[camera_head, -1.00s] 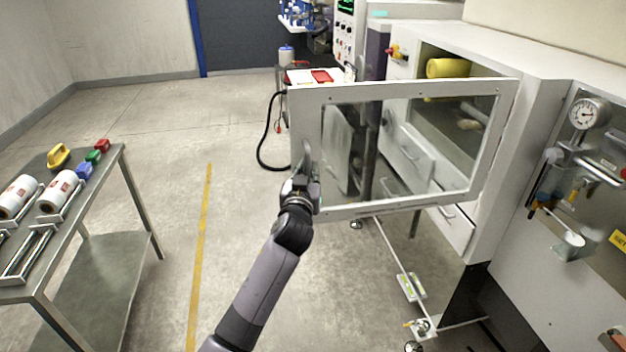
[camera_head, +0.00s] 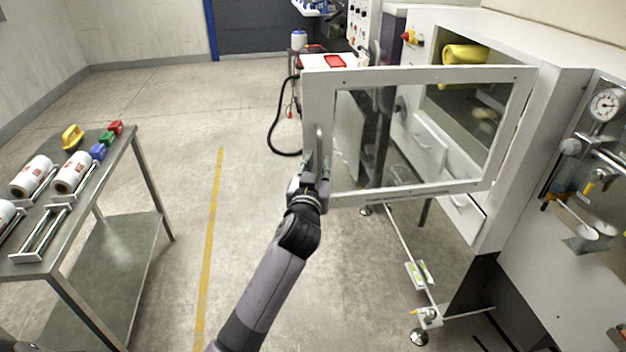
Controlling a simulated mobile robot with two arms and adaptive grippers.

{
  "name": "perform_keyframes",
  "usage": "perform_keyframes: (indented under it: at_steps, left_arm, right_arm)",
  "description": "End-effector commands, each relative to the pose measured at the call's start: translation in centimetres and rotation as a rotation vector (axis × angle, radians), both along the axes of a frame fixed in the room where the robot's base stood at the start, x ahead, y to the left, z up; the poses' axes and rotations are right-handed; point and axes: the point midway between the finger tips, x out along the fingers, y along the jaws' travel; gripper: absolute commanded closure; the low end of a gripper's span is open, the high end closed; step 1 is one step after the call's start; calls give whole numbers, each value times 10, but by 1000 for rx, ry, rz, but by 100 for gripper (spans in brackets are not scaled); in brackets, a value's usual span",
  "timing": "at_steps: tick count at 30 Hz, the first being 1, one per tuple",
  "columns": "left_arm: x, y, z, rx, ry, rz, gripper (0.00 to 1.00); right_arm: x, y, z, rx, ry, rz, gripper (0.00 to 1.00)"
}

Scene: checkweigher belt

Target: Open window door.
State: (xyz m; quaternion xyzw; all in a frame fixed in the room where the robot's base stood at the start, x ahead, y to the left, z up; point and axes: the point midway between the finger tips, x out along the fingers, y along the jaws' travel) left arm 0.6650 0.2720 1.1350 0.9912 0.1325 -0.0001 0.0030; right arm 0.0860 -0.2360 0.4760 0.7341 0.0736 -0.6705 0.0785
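The window door (camera_head: 430,192) is a white frame with a clear pane. It stands swung out wide from the white cabinet (camera_head: 545,130), hinged at its right side. A handle (camera_head: 319,145) runs up its left edge. My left gripper (camera_head: 315,178) is at the lower part of this handle, in front of the frame's left edge. Its fingers are small and partly hidden, so I cannot see whether they are closed on the handle. Inside the cabinet opening a yellow roll (camera_head: 463,54) shows above the door. My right gripper is not in view.
A steel table (camera_head: 40,250) with white rolls and coloured blocks stands at left. A low rail with feet (camera_head: 408,255) lies below the door. The floor around the yellow line (camera_head: 212,230) is clear.

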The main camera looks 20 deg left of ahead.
Motion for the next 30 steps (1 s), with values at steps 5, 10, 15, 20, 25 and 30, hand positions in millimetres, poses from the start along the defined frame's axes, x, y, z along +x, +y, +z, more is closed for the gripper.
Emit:
perform_keyframes:
  at_steps: [5, 10, 15, 20, 25, 30]
  left_arm:
    - [-38, -11, -1, -2, 1, -1, 79]
    - [-63, -18, -1, -1, 2, -1, 79]
    - [-73, -20, 0, 0, 1, 0, 79]
    - [-73, -20, 0, 0, 1, 0, 79]
    - [-73, -20, 0, 0, 1, 0, 79]
    - [-73, -20, -2, 1, 4, -1, 79]
  right_arm:
    - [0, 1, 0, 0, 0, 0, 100]
    - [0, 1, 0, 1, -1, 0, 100]
    - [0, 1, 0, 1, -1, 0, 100]
    - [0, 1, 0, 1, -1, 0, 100]
    - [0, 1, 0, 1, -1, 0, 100]
    - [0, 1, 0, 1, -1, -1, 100]
